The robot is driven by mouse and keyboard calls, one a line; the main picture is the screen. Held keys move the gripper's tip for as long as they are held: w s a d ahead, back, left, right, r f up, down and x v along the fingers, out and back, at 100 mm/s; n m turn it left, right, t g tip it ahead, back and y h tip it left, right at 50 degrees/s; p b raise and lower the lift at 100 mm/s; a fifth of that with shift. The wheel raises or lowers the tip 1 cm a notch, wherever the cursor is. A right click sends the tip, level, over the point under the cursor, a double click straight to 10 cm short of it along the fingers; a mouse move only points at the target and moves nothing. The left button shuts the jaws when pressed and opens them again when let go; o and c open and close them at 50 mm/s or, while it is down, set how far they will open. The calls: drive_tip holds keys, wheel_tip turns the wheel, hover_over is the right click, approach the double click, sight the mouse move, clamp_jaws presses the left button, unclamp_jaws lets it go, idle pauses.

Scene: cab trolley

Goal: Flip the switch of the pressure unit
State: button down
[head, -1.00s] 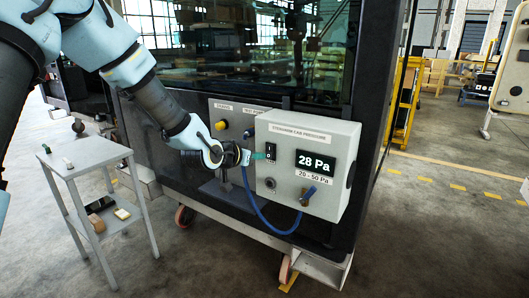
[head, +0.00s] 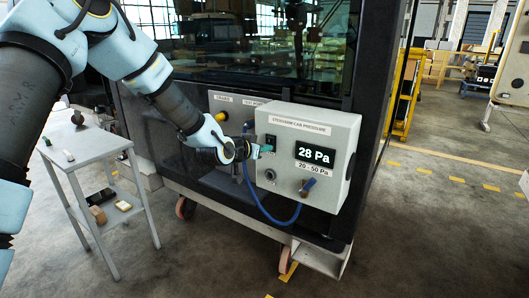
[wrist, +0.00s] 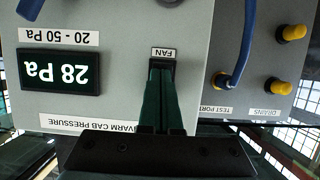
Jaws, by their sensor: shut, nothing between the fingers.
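The pressure unit (head: 337,127) is a light grey box on the dark cab wall, labelled for cab pressure, with a display (head: 315,154) reading 28 Pa above a "20 - 50 Pa" label. Its black switch (head: 271,140) is on the left of the front face. My gripper (head: 266,148) is shut and empty, with its green fingertips at the lower part of the switch. In the wrist view, which is upside down, the shut fingers (wrist: 163,90) reach up to the switch beside the FAN label (wrist: 163,53) and hide most of it. I cannot tell the switch's position or whether the fingers touch it.
A blue hose (head: 262,207) loops below the unit to a fitting on its lower face. Yellow-capped ports (head: 221,116) are on the cab wall to the left. A small grey side table (head: 85,148) with several items stands at the left.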

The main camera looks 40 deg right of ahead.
drive_tip(key=shift+p, duration=0.35)
drive_tip(key=shift+r, duration=0.1)
drive_tip(key=shift+d+r, duration=0.1)
drive_tip(key=shift+r, duration=0.7)
